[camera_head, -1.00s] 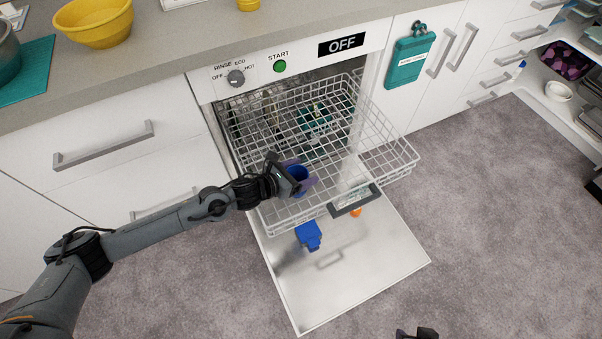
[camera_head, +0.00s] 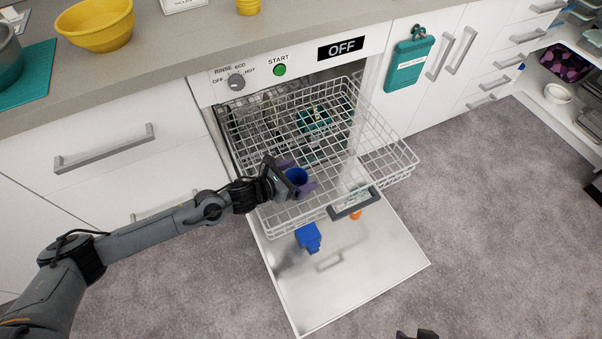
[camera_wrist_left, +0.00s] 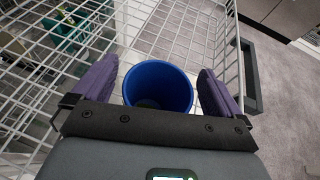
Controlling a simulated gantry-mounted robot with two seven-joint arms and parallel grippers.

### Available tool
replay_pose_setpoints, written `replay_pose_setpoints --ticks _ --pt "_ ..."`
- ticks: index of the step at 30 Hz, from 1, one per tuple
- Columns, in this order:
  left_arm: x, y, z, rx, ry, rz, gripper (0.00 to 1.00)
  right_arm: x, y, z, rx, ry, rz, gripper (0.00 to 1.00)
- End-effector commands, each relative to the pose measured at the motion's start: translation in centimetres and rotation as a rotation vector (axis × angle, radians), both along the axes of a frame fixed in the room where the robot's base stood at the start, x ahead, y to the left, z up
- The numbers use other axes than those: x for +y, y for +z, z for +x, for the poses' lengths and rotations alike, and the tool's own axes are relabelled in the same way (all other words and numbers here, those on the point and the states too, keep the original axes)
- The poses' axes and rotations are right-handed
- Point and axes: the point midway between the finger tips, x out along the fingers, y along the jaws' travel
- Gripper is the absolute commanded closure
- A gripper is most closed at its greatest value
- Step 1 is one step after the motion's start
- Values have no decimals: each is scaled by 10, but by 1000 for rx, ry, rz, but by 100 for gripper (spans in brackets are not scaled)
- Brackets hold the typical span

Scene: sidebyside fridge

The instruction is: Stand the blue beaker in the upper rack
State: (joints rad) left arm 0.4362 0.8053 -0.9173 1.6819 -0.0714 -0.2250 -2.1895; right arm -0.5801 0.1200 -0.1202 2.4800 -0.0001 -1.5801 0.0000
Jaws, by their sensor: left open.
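The blue beaker (camera_head: 297,176) stands upright, mouth up, in the front left part of the upper rack (camera_head: 384,155). The rack is a white wire basket pulled out of the dishwasher. My left gripper (camera_head: 298,182) is open, with its purple fingers on either side of the beaker. In the left wrist view the beaker (camera_wrist_left: 158,87) sits between the two fingers (camera_wrist_left: 160,92), with a gap showing on each side. The beaker's base is hidden in that view. A dark part of my right gripper (camera_head: 418,335) shows at the bottom edge, its fingers mostly cut off.
The dishwasher door (camera_head: 350,285) lies open below the rack. A blue object (camera_head: 308,237) and an orange one (camera_head: 355,214) show below the rack. Teal items (camera_head: 315,121) show at the back. The rack's grey handle (camera_head: 354,203) is at its front; most of the rack's right side is free.

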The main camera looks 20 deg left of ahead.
Motion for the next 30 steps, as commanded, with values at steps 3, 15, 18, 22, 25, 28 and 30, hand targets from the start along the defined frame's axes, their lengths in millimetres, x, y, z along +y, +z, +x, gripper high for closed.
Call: replay_pose_setpoints --ticks 3,15,18,22,25,28,30 --pt "10 10 -17 3 -2 3 0 -1 10 0 -1 3 -4 57" --pt "44 35 -71 4 -2 1 0 -1 30 0 -1 3 -4 57" --pt "49 39 -78 2 -1 1 0 -1 32 0 0 2 -3 57" --pt "52 41 -84 1 -1 0 0 0 34 0 0 0 0 57" --pt "53 42 -85 0 -1 0 0 1 34 0 -1 -1 3 57" --pt "53 42 -85 0 -1 0 0 1 34 0 0 -3 4 57" --pt "53 42 -85 0 -1 0 0 1 34 0 0 -4 5 57"
